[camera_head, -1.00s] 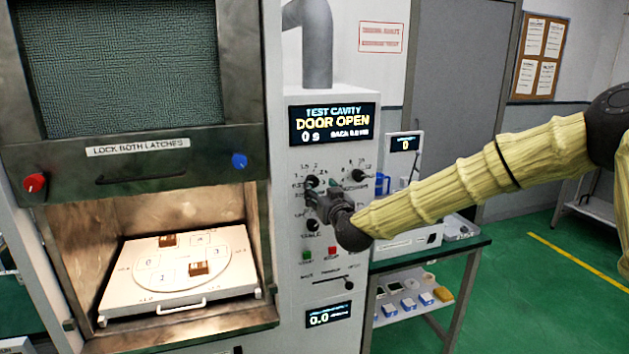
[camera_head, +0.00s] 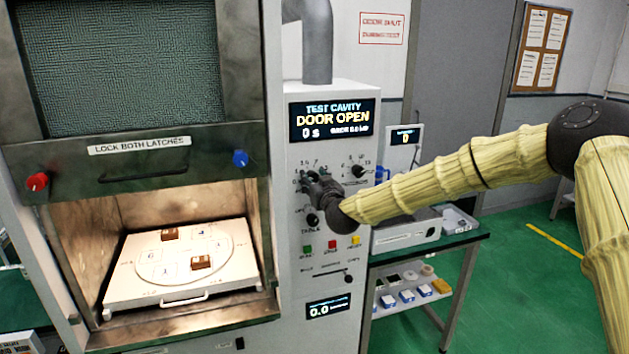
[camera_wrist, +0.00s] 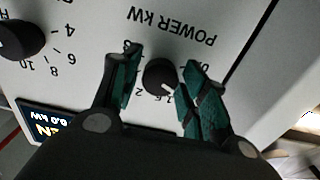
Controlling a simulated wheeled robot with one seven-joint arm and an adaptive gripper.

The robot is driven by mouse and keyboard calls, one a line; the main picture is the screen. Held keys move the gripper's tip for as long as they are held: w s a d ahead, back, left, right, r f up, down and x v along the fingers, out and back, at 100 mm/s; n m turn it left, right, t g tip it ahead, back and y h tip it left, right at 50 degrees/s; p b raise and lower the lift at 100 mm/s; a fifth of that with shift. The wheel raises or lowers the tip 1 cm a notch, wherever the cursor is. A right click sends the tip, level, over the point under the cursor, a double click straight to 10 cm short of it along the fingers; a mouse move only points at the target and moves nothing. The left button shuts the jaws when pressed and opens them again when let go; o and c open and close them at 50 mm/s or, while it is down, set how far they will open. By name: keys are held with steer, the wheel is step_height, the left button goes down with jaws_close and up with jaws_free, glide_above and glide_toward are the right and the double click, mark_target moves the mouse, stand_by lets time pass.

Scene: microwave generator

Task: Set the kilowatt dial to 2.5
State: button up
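The kilowatt dial (camera_wrist: 160,76) is a round black knob under upside-down POWER KW lettering in the wrist view. Its white pointer mark points to the lower right there, towards small numbers partly hidden by a finger. My gripper (camera_wrist: 163,85) is open, with one teal-padded finger on each side of the knob. A gap shows at the left finger; the right finger is close, and I cannot tell whether it touches. In the head view my gripper (camera_head: 318,186) is at the panel's upper left dial position and hides that dial.
Another black dial (camera_head: 358,171) sits to the right, and the table dial (camera_head: 312,219) sits below. Green, red and yellow buttons (camera_head: 332,246) and a slider (camera_head: 347,279) are lower down. The display (camera_head: 332,120) reads DOOR OPEN. The cavity at left holds a white tray (camera_head: 125,285).

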steer(key=c, duration=0.6)
steer(key=shift+o, duration=0.2)
steer(key=shift+f+b, duration=0.1)
steer(key=shift+b, duration=0.4)
